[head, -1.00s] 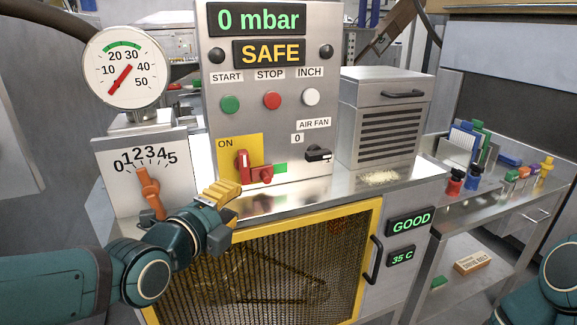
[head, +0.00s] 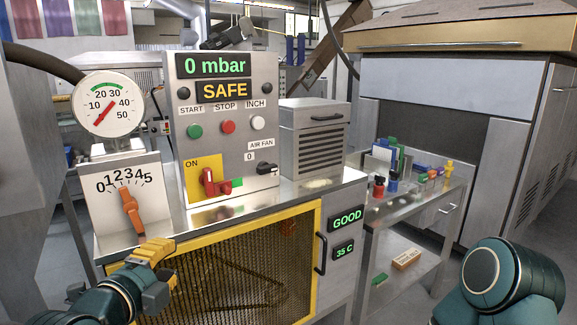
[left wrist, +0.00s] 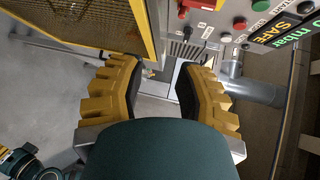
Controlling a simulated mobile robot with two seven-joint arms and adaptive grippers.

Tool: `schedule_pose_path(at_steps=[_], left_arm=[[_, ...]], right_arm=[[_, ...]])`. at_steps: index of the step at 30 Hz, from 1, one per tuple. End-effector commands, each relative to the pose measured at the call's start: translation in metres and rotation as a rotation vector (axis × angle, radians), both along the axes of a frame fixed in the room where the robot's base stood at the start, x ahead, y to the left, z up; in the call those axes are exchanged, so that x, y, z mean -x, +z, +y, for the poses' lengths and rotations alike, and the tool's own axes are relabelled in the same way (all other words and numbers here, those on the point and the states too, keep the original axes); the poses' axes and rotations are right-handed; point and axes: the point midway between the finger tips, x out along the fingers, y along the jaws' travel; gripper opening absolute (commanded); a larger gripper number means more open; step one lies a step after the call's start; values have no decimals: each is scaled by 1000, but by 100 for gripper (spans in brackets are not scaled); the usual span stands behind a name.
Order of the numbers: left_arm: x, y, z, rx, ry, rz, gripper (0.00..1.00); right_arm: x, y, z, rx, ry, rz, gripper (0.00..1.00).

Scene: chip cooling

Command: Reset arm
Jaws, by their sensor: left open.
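My left gripper (head: 152,262) is at the lower left of the head view, in front of the machine and below the dial plate. In the left wrist view its yellow fingers (left wrist: 150,95) are apart with nothing between them. The control panel (head: 222,165) reads 0 mbar and SAFE. The red switch (head: 208,182) sits on the yellow ON plate. The orange dial pointer (head: 131,213) stands near 2 to 3, clear of my gripper.
The yellow-framed mesh guard (head: 225,262) is shut close to my left gripper. A pressure gauge (head: 108,104) stands above the dial. A vented metal box (head: 317,140) is on the machine top. A side cart (head: 410,205) holds small coloured items. Displays read GOOD and 35 C.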

Motion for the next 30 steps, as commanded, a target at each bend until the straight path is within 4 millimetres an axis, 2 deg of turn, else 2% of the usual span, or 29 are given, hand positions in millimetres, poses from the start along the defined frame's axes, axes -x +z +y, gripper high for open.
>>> schedule_pose_path(at_steps=[1,5,8,14,18,20,24,27,30], left_arm=[[-6,-16,-4,49,4,50,34],[-16,-55,-13,198,32,180,34],[-22,-91,-21,331,71,299,34],[-22,-187,-41,657,230,604,34],[-8,-255,-58,880,403,817,34],[2,-283,-65,970,493,903,34],[33,-346,-81,1159,735,1086,34],[58,-383,-92,1267,920,1191,34],[81,-410,-101,1345,1084,1262,34]], right_arm=[[-1,0,0,0,-1,-2,47],[-1,0,0,0,-1,-2,47],[-1,0,0,0,-1,-2,47],[-1,0,0,0,0,-1,47],[-1,0,0,0,-1,-2,47],[-1,0,0,0,-1,-2,47],[-1,0,0,0,0,-1,47],[-1,0,0,0,-1,-2,47],[-1,0,0,0,-1,-2,47]])
